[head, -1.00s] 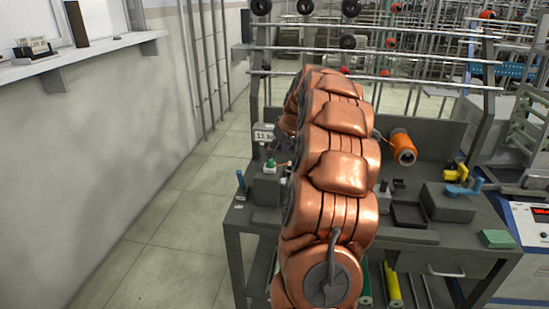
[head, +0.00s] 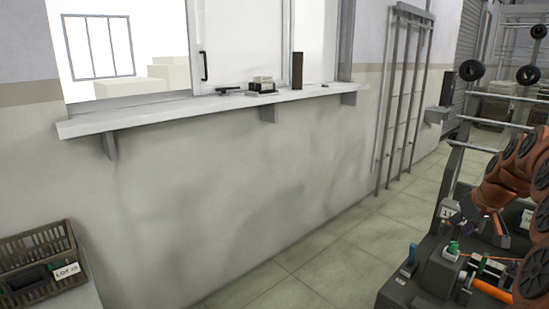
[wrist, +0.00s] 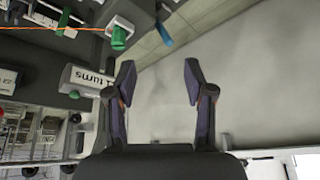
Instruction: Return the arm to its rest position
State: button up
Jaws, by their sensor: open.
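My gripper (wrist: 158,82) is open in the wrist view, with its two dark fingers apart and nothing between them. In the head view my copper arm comes in at the right edge, over the bench, and bends down to its dark gripper end near the winding unit. The winding bench (head: 395,292) shows only in part at the lower right. A box marked "turns" (wrist: 92,80) lies left of the fingers in the wrist view. A green knob (wrist: 118,38) is above them, and it also shows in the head view (head: 452,249).
A blue handle (head: 412,254) stands at the bench's left edge. An orange thread (wrist: 50,28) crosses the wrist view's upper left. A crate (head: 40,262) marked "LOT" sits at lower left. A wall ledge (head: 190,109) holds small items. The tiled floor (head: 310,255) between is clear.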

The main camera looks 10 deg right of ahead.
jog(key=s+a+f+n+g+y+p, duration=0.15)
jog(key=s+a, duration=0.35)
jog(key=a, duration=0.9)
jog(key=s+a+g, duration=0.2)
jog(key=s+a, duration=0.3)
jog(key=a, duration=0.8)
jog(key=s+a+f+g, duration=0.1)
jog(key=s+a+f, duration=0.1)
jog(key=s, duration=0.5)
jog(key=s+a+f+g+h, duration=0.1)
jog(key=s+a+f, duration=0.1)
jog(key=s+a, duration=0.2)
jog(key=s+a+f+g+p, duration=0.1)
jog(key=s+a, duration=0.2)
jog(key=s, duration=0.8)
jog(key=shift+f, duration=0.4)
jog(key=shift+a+g, duration=0.1)
jog(key=shift+g, duration=0.15)
jog(key=shift+c, duration=1.1)
